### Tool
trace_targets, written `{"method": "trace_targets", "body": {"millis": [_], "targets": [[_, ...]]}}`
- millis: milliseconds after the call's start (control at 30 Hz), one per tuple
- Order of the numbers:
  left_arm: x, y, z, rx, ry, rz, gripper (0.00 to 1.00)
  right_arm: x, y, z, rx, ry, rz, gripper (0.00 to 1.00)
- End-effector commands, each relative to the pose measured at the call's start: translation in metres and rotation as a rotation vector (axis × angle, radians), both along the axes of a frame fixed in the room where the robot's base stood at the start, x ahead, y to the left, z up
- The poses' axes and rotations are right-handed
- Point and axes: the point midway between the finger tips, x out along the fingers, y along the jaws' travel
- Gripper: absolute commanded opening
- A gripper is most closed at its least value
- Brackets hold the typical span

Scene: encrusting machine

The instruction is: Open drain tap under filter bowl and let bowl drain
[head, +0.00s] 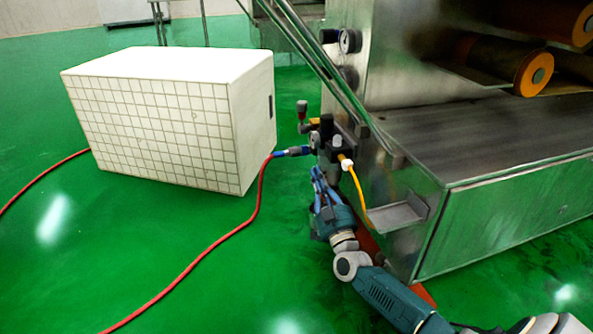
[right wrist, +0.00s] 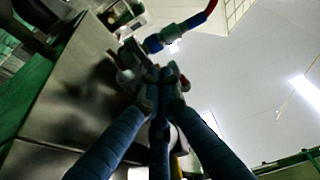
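The air filter unit (head: 333,148) is a small dark assembly on the side of the steel machine in the head view. Its bowl and drain tap are too small and dark to make out clearly. My right gripper (head: 316,172) is just below the unit, its blue fingers pointing up. In the right wrist view, the fingertips (right wrist: 161,75) of this gripper come close together at the underside of the fittings. Whether they touch or hold the tap is hidden. My left gripper is in neither view.
A red hose (head: 258,200) with a blue connector (head: 292,151) runs from the unit across the green floor. A yellow hose (head: 358,187) hangs at its right, above a small steel ledge (head: 398,216). A white gridded box (head: 160,125) stands left; floor between is open.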

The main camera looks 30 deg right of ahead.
Motion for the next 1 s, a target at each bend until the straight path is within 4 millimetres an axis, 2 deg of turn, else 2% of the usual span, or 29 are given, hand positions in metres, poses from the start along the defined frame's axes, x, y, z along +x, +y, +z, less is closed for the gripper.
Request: {"method": "trace_targets", "body": {"millis": [33, 200, 267, 733, 1000], "targets": [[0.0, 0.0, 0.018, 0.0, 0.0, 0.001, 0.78, 0.0, -0.001, 0.018, -0.001, -0.002, -0.001, 0.0], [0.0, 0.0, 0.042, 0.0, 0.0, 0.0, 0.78, -0.002, 0.0, 0.04, 0.0, -0.001, -0.002, 0.0], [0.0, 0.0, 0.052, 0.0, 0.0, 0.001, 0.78, -0.009, 0.001, 0.041, 0.0, 0.003, -0.001, 0.0], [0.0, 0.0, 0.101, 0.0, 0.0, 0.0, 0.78, -0.096, 0.022, 0.006, 0.0, 0.004, -0.001, 0.0], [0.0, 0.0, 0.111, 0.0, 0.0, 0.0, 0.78, -0.096, 0.06, 0.048, 0.012, -0.069, 0.064, 0.0]]}}
